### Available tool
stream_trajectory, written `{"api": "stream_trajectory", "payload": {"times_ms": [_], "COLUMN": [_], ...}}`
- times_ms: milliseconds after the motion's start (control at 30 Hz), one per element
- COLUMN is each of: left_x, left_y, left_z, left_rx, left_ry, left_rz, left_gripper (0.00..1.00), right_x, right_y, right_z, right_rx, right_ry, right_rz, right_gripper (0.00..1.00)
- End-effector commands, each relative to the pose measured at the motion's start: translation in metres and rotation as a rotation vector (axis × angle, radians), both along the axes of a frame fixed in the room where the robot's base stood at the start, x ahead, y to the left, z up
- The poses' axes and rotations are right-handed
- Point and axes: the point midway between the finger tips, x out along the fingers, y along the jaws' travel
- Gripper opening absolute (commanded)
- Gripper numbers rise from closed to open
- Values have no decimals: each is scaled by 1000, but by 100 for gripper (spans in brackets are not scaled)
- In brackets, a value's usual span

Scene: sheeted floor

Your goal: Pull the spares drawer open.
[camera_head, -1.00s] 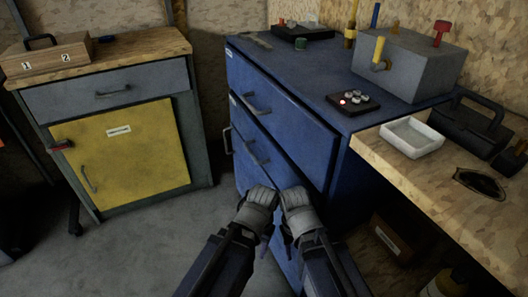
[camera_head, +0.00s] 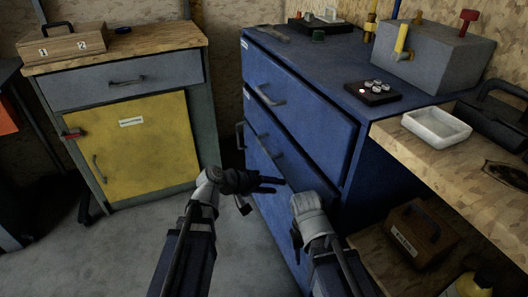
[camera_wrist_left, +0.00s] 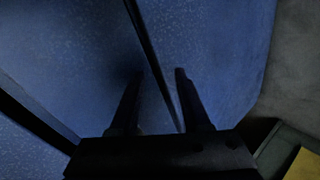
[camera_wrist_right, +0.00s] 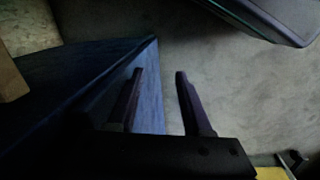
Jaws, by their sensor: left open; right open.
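The blue drawer cabinet (camera_head: 325,75) stands in the middle of the head view, with its drawers looking shut. A bar handle (camera_head: 270,98) is on the top drawer and another (camera_head: 268,148) on the drawer below. Small white labels (camera_head: 246,93) are too small to read, so I cannot tell which drawer is the spares drawer. My left gripper (camera_head: 265,194) is open and empty, pointing right at the lower cabinet front. The left wrist view shows blue panels and a dark seam beyond its fingers. My right gripper (camera_wrist_right: 158,75) is open and empty beside the cabinet's lower front.
A grey cabinet with a yellow door (camera_head: 130,145) stands at the left, with a numbered wooden box (camera_head: 67,46) on top. A wooden bench (camera_head: 440,175) with a white tray (camera_head: 436,127) juts out at the right, above a brown box (camera_head: 415,235). Grey floor is clear between the cabinets.

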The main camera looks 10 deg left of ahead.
Motion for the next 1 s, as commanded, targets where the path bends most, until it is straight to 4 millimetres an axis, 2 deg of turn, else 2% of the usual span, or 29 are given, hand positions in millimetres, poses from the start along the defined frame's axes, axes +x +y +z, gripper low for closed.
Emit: {"api": "stream_trajectory", "payload": {"times_ms": [33,100,200,400,667,1000], "left_x": [15,31,46,61,67,106], "left_y": [16,34,57,88,90,61], "left_z": [8,23,41,61,63,53], "left_rx": [-73,-168,-277,-397,-416,-413], "left_ry": [-25,-58,-93,-131,-137,-136], "left_rz": [68,148,242,347,360,357], "left_gripper": [47,47,47,47,47,47], "right_x": [0,0,0,0,0,0], "right_y": [0,0,0,0,0,0], "right_z": [-6,-9,-12,-15,-16,-26], "right_rx": [0,0,0,0,0,0], "right_ry": [0,0,0,0,0,-1], "right_rz": [-1,-1,-2,-3,-3,-5], "right_gripper": [50,50,50,50,50,50]}}
